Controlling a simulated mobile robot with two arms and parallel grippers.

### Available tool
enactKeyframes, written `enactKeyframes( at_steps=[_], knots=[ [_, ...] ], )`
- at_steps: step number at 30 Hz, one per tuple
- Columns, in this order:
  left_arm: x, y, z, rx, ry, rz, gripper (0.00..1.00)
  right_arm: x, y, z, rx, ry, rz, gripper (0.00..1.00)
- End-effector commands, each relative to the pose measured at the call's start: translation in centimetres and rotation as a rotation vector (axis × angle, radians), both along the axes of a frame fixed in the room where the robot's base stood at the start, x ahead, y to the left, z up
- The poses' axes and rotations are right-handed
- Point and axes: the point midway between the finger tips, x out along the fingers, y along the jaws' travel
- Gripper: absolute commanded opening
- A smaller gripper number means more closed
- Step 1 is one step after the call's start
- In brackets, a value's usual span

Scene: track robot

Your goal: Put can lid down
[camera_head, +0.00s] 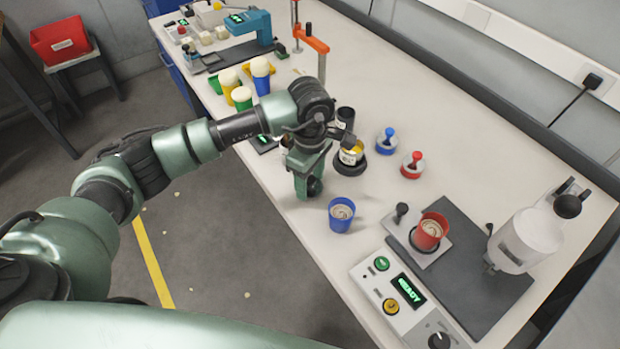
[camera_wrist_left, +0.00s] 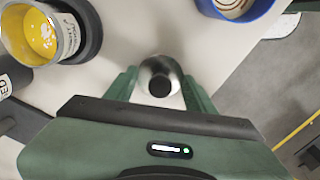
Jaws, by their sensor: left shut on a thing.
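My left gripper (camera_head: 307,185) is low over the front part of the white bench, to the left of the blue cup. In the left wrist view, its green fingers (camera_wrist_left: 160,88) are shut on a round, shiny metal piece with a dark knob (camera_wrist_left: 160,67), seen from above; it looks like the can lid. The gripper hides the lid in the head view. Whether it touches the bench I cannot tell. An open can with yellow contents (camera_head: 350,154) stands in a dark holder behind the gripper; it also shows in the left wrist view (camera_wrist_left: 40,35). My right gripper is out of view.
A blue cup (camera_head: 341,217) stands close by on the bench (camera_head: 455,140). Blue-knobbed (camera_head: 386,142) and red-knobbed (camera_head: 411,168) round pieces sit behind. A red cup (camera_head: 429,234), control box (camera_head: 398,300) and white machine (camera_head: 527,242) stand right. Yellow, green and blue cups (camera_head: 261,78) stand left.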

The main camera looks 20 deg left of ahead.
Motion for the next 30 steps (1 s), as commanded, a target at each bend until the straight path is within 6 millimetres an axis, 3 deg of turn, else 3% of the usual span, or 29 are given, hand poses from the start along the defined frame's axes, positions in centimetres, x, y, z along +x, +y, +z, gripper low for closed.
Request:
enactKeyframes(
  at_steps=[2,3,5,18,30],
  knots=[
    [0.0,0.0,-0.4,0.0,0.0,0.0,0.15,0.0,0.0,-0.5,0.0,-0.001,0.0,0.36],
    [0.0,0.0,-0.2,0.0,0.0,0.0,0.63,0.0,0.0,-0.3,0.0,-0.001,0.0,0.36],
    [0.0,0.0,-0.2,0.0,0.0,0.0,0.76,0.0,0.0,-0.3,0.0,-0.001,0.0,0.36],
    [0.1,0.0,0.6,-0.001,-0.003,0.0,0.76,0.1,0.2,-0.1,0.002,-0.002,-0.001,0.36],
    [0.1,0.0,8.7,0.0,-0.005,0.0,0.76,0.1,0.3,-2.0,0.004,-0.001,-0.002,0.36]
  ],
)
